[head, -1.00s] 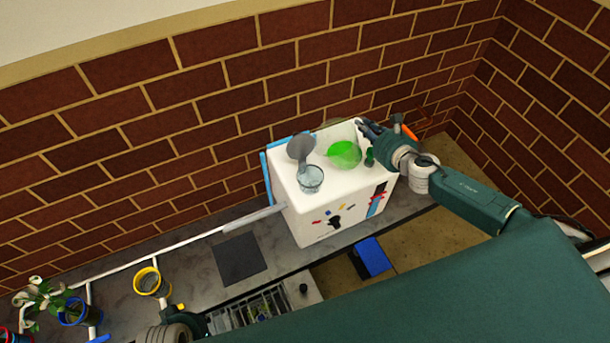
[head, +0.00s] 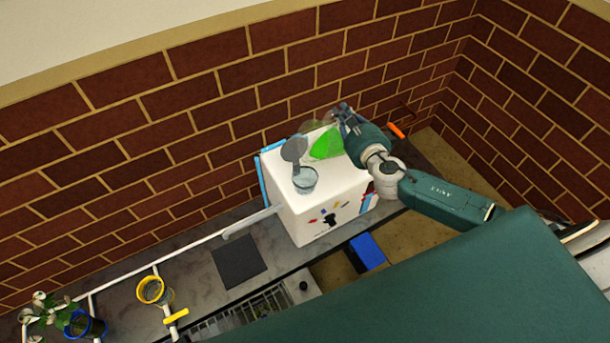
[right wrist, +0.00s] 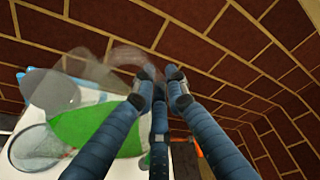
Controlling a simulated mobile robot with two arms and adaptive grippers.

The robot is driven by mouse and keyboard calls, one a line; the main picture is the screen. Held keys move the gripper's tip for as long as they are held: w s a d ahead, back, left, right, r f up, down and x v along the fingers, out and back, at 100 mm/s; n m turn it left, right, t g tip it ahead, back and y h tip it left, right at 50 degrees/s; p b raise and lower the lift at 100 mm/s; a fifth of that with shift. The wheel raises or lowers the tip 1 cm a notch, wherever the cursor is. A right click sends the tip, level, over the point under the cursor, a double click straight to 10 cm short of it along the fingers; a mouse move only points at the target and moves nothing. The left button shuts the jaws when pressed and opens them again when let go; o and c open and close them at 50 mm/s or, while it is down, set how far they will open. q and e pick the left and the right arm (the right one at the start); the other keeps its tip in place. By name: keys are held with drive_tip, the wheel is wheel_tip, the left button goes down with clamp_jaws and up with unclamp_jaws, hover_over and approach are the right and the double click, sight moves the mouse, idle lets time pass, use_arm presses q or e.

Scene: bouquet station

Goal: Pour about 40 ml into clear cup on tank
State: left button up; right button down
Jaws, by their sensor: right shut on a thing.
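The clear cup (head: 305,181) stands upright on top of the white tank (head: 345,190), near its front left edge. No green shows inside it in the head view. My right gripper (head: 343,112) is shut on a clear vessel at the back of the tank top. The vessel holds green liquid (head: 326,145), which now shows as a slanted wedge, so the vessel looks tilted. In the right wrist view the green liquid (right wrist: 95,130) lies left of my right gripper's fingers (right wrist: 160,82). The exact grip point on the clear glass is hard to see. My left gripper is not in view.
A grey round piece (head: 294,149) rises just behind the cup. A brick wall stands close behind the tank. A dark square mat (head: 238,262) lies left of the tank, and a blue block (head: 367,251) lies in front. Yellow-rimmed (head: 151,290) and blue (head: 86,325) holders stand at lower left.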

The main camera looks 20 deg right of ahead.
drive_tip(key=shift+a+r, duration=0.25)
drive_tip(key=shift+r, duration=0.15)
drive_tip(key=shift+s+a+r+n, duration=0.1)
drive_tip(key=shift+a+r+n, duration=0.05)
drive_tip(key=shift+r+n, duration=0.2)
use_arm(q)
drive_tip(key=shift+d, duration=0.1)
use_arm(e)
drive_tip(key=shift+a+n+t+h, duration=0.1)
drive_tip(key=shift+n+t+h, duration=0.15)
drive_tip(key=shift+t+h, duration=0.05)
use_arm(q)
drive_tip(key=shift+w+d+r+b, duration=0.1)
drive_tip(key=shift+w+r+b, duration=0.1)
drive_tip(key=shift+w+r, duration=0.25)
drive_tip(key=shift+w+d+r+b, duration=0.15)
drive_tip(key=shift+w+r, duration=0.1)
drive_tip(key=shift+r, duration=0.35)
use_arm(e)
drive_tip(key=shift+a, duration=0.1)
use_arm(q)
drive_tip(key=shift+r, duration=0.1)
use_arm(e)
drive_tip(key=shift+d+r+n, duration=0.1)
drive_tip(key=shift+d+n, duration=0.2)
drive_tip(key=shift+w+d, duration=0.3)
drive_tip(key=shift+d, duration=0.15)
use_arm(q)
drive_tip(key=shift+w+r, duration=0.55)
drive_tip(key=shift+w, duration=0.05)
